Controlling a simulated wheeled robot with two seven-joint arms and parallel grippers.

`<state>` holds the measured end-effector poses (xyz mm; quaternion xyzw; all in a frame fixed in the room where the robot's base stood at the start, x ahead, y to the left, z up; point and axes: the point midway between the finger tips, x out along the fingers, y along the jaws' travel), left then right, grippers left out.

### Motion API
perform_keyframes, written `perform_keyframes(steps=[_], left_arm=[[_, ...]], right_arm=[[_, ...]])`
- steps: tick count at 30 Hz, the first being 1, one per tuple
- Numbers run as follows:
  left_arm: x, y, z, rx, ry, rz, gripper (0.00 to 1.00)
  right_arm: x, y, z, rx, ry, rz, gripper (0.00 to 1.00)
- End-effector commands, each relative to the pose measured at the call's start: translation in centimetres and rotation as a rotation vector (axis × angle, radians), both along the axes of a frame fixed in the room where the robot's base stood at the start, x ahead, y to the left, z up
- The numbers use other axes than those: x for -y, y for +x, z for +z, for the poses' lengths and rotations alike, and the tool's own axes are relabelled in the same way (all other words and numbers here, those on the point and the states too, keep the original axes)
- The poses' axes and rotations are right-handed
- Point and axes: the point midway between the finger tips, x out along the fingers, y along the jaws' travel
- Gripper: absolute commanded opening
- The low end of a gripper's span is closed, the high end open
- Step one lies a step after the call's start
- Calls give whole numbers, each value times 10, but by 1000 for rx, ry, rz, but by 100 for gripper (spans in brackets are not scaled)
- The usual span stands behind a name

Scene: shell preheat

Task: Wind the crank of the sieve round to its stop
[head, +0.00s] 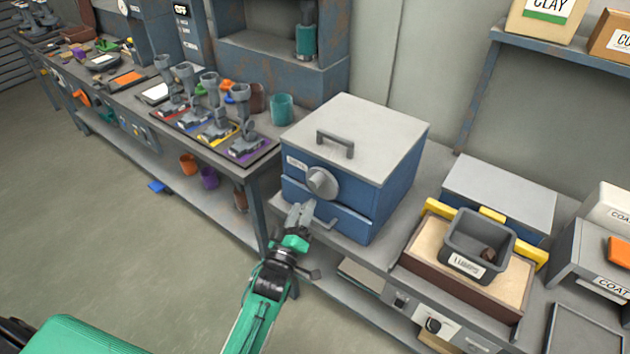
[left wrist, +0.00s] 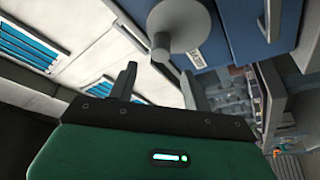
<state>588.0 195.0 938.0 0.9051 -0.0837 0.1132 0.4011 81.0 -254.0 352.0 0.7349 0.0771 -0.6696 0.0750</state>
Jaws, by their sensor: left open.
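The sieve (head: 398,183) is a blue box with a grey lid and a top handle, standing on the grey bench. Its crank (head: 322,182) is a round grey hub on the front face, with a drawer below it. In the left wrist view the crank (left wrist: 182,28) shows close up as a grey cylinder, just beyond the fingers. My left gripper (head: 300,213) is just below and in front of the crank. In the left wrist view its two fingers (left wrist: 158,82) are apart with nothing between them. My right gripper is not in view.
A drawer handle (head: 323,219) sticks out near my left gripper. Right of the sieve is a sand-filled box (head: 418,243) bearing a grey bin (head: 480,236). Left, the bench holds several grey upright tools on coloured pads and a teal cup (head: 282,109). The floor in front is clear.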

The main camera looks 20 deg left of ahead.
Motion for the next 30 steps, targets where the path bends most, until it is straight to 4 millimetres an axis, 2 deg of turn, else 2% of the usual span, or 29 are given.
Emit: perform_keyframes(steps=[6,12,18,27,30], left_arm=[[3,40,14,0,0,0,50],[5,67,20,-1,0,1,50],[5,79,22,-1,0,0,50],[5,81,22,-1,0,0,50],[5,80,22,-1,0,0,30]], right_arm=[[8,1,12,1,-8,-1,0],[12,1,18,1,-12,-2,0],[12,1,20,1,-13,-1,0],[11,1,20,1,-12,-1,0],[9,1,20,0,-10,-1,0]])
